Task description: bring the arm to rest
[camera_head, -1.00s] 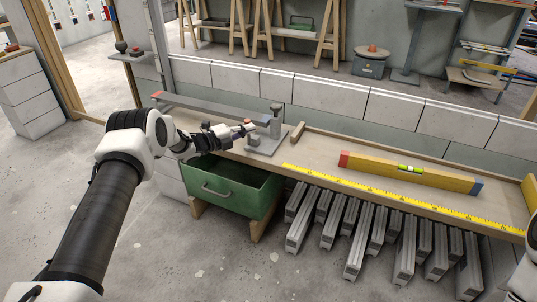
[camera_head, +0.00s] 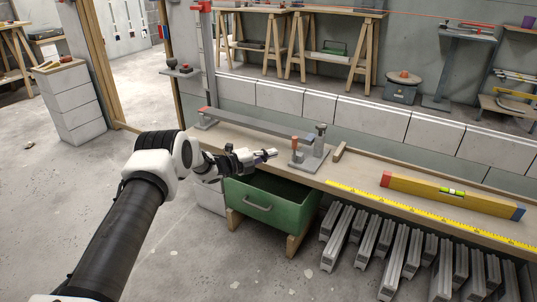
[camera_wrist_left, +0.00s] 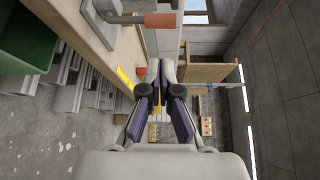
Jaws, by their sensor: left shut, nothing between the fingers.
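My left gripper (camera_head: 268,155) is shut and empty. It is held above the green open drawer's back edge, close to the front of the workbench. In the left wrist view its two purple-padded fingers (camera_wrist_left: 161,85) lean together. A grey bench fixture (camera_head: 312,158) with an orange-handled lever (camera_head: 295,145) and a grey post stands just right of the fingertips, apart from them. The orange handle also shows at the top of the left wrist view (camera_wrist_left: 160,20). My right gripper is out of view.
The green drawer (camera_head: 268,213) sits below the gripper. The workbench (camera_head: 350,178) carries a yellow level (camera_head: 452,195) and a yellow tape (camera_head: 420,208). Several grey conduit lengths (camera_head: 388,255) lie below its front. The floor at left (camera_head: 70,215) is clear.

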